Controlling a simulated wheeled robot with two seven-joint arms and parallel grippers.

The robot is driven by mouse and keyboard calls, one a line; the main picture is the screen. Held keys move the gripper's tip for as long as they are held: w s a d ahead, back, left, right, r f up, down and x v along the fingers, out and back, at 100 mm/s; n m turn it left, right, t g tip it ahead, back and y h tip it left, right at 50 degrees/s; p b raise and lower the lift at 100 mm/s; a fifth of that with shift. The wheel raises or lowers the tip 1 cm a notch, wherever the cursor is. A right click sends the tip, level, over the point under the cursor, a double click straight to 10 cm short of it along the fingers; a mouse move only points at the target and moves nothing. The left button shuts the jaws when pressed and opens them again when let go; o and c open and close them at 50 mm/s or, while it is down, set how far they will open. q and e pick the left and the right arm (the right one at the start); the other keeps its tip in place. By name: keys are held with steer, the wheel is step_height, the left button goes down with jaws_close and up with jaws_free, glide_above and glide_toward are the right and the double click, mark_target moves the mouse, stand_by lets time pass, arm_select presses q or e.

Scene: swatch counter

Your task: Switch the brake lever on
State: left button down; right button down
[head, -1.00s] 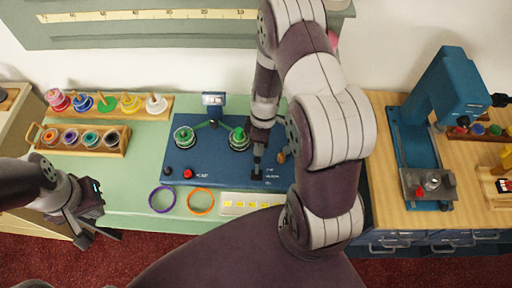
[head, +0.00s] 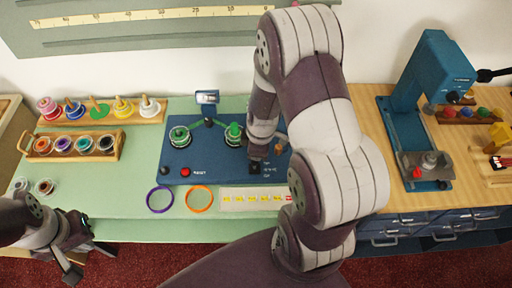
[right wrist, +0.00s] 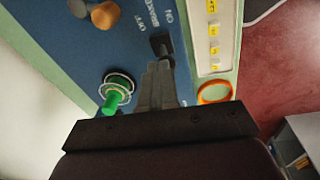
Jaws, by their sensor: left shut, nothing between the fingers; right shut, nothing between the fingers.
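The blue winding panel (head: 205,160) lies on the green counter with two green spools on it. A small black lever (right wrist: 161,43) stands beside white printed labels on the panel, seen in the right wrist view. It also shows in the head view (head: 255,169), below my right gripper (head: 257,155). My right gripper is shut and empty, its fingertips (right wrist: 160,68) right at the lever; I cannot tell whether they touch. My left gripper (head: 82,258) is shut and empty, low at the left, off the counter's front edge.
A wooden knob (right wrist: 105,14) stands on the panel near the lever. A red button (head: 185,172) is at the panel's front left. Purple (head: 160,199) and orange (head: 199,199) rings and a yellow-marked strip (head: 240,198) lie in front. Spool racks (head: 75,146) stand left.

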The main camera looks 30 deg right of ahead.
steer(key=shift+s+a+f, duration=0.15)
steer(key=shift+s+a+r, duration=0.15)
steer(key=shift+s+r, duration=0.05)
steer(key=shift+s, duration=0.05)
steer(key=shift+w, duration=0.15)
steer(key=shift+r, duration=0.15)
steer(key=shift+r+p, duration=0.55)
steer(key=shift+r, duration=0.1)
arm_select(q)
steer(key=shift+s+a+r, duration=0.2)
steer(key=shift+r, duration=0.1)
arm_select(e)
steer(key=shift+f, duration=0.1)
arm_select(q)
steer(key=shift+r, duration=0.1)
